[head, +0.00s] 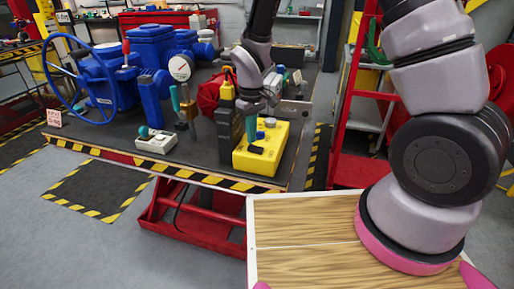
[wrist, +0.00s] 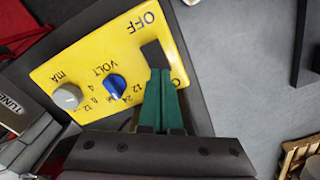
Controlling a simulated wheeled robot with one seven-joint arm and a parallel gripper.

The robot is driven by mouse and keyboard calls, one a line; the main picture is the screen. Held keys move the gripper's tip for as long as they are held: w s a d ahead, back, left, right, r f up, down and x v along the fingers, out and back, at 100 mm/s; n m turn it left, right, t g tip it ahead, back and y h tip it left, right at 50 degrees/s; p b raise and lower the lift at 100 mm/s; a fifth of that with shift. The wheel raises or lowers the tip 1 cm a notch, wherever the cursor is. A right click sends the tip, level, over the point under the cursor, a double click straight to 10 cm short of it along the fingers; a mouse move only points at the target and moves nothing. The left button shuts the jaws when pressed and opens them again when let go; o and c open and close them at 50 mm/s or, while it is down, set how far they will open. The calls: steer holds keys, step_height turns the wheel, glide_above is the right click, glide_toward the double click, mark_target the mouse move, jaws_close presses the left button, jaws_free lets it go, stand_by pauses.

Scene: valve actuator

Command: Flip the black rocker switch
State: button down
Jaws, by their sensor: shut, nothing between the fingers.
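The yellow control box (head: 280,148) sits on the dark bench top near its front edge. The black rocker switch (wrist: 154,53) is on its face, below the printed "OFF" in the wrist view; its lower end is hidden behind my fingertips. It shows as a small dark patch (head: 256,150) in the head view. My gripper (wrist: 161,74) is shut and empty, its green fingers together and pointing at the switch. In the head view my gripper (head: 252,141) is just over the box's front part. I cannot tell whether the fingertips touch the switch.
A blue knob (wrist: 115,87) and a grey knob (wrist: 67,97) stand on the box face beside the switch. A small light box (head: 156,142) and upright tools (head: 186,108) are to the left. A blue valve assembly (head: 150,50) fills the bench's back left.

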mark_target(252, 146)
steer(key=shift+f, duration=0.9)
stand_by(0.3)
steer(key=shift+r, duration=3.55)
